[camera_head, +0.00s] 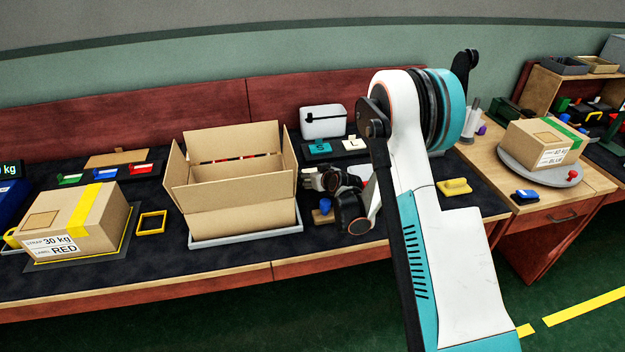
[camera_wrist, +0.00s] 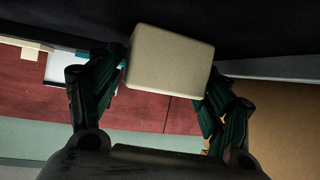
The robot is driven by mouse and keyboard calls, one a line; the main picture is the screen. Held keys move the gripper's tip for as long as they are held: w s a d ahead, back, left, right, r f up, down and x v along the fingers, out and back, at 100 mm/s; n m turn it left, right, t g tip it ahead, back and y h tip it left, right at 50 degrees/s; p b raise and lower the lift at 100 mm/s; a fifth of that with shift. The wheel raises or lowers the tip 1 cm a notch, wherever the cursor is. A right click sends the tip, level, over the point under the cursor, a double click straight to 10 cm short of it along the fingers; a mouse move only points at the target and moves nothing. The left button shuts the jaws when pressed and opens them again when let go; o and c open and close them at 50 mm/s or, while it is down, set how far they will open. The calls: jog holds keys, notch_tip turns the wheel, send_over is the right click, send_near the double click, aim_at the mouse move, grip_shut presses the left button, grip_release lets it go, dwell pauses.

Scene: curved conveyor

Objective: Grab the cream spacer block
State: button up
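The cream spacer block (camera_wrist: 170,58) is a pale, round-edged block between my fingers in the wrist view. My gripper (camera_wrist: 165,85) appears shut on it, with a dark green-ribbed finger against each side. In the head view my gripper (camera_head: 318,180) is low over the dark bench, just right of the open cardboard box. A small cream patch at its tip looks like the block (camera_head: 307,179). My gripper and arm hide part of the bench there.
The open cardboard box (camera_head: 243,218) stands on a grey tray (camera_head: 247,240) close left of my gripper. A blue-knobbed piece (camera_head: 325,208) sits just in front. A white bin (camera_head: 323,122) and S and L tiles (camera_head: 354,145) are behind. A yellow block (camera_head: 455,187) lies to the right.

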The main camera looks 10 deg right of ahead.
jog(key=c, duration=0.5)
jog(key=shift+r, duration=0.1)
